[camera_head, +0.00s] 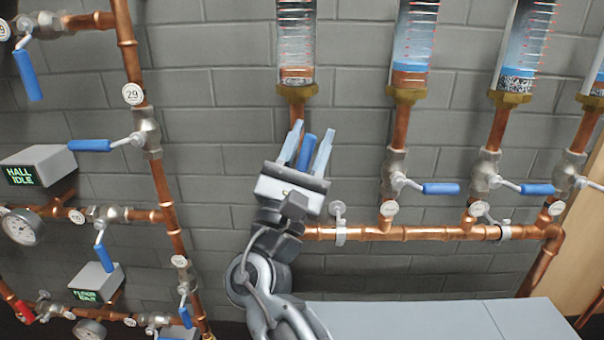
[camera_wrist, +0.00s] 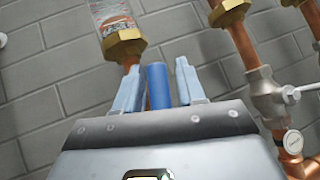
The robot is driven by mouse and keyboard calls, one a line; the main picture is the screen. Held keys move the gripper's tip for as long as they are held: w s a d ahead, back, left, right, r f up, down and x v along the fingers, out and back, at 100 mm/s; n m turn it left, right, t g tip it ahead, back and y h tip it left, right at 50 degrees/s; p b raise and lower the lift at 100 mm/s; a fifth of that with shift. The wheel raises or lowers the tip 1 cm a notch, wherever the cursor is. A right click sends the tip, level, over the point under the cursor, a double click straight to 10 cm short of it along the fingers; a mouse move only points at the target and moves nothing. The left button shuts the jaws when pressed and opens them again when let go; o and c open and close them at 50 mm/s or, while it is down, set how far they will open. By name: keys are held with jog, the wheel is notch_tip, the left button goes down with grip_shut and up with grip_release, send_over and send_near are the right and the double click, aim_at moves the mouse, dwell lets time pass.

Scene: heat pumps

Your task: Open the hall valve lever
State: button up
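A blue valve lever (camera_head: 306,152) stands nearly upright below the first glass flow tube (camera_head: 296,45). My gripper (camera_head: 312,131) is open around it, one finger on each side. In the wrist view the blue handle (camera_wrist: 158,88) sits between the fingers (camera_wrist: 157,68), with a gap visible on both sides. The body of this valve is hidden behind my gripper. A grey box reading "HALL IDLE" (camera_head: 38,167) is on the wall at the left. I cannot tell from a label which lever is the hall one.
More blue levers lie sideways on the neighbouring tube valves (camera_head: 440,188) and on the left pipe's valve (camera_head: 90,145). A copper manifold pipe (camera_head: 420,233) runs just right of my gripper. A grey surface (camera_head: 400,320) is below. A second display box (camera_head: 97,280) is lower left.

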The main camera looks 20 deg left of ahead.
jog(key=shift+d+r+m, duration=0.1)
jog(key=shift+r+m, duration=0.15)
jog(key=shift+m, duration=0.05)
